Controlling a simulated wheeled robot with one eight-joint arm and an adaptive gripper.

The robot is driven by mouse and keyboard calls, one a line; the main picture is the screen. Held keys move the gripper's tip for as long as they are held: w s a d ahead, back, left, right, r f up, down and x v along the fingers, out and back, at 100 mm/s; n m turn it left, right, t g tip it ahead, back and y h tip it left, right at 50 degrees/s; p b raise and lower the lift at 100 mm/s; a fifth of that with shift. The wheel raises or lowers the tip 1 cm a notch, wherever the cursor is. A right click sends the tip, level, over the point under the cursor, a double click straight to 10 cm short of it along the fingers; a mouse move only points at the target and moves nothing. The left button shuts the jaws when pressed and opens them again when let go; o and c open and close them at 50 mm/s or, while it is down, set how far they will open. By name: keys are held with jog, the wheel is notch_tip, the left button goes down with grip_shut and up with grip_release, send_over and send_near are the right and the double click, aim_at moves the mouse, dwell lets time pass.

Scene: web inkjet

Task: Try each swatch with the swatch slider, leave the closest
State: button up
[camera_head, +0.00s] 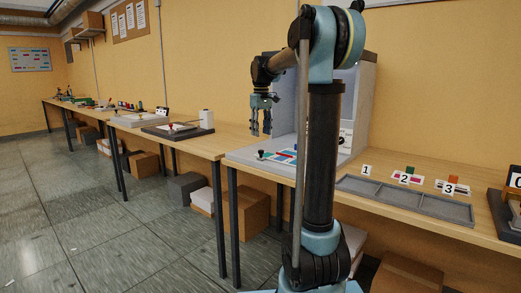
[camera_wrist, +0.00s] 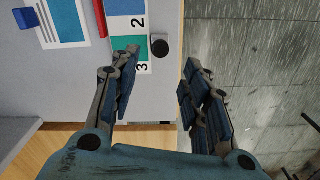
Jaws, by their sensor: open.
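My gripper (camera_head: 261,128) is open and empty, hanging above the front left of a pale grey viewing booth (camera_head: 365,85). In the wrist view its fingers (camera_wrist: 160,70) are spread, with a round black knob (camera_wrist: 160,45) showing just beyond and between the tips. The knob also shows low at the booth's front edge in the head view (camera_head: 261,154). Beside it is a strip with numbers 2 and 3 and blue and green swatches (camera_wrist: 125,45); the left finger hides part. A red bar (camera_wrist: 100,18) and a printed card (camera_wrist: 65,22) lie left of the strip.
A small blue block (camera_wrist: 27,17) lies by the card. A grey divided tray (camera_head: 405,200) stands on the right table, with number cards 1 (camera_head: 366,170), 2 (camera_head: 404,178) and 3 (camera_head: 449,188) behind it. The grey tiled floor (camera_wrist: 265,60) lies past the booth edge.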

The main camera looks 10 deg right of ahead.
notch_tip(320, 180, down, 8)
jog(key=shift+f, duration=0.1)
dwell(0.4)
grip_shut()
jog(key=shift+s+d, duration=0.1)
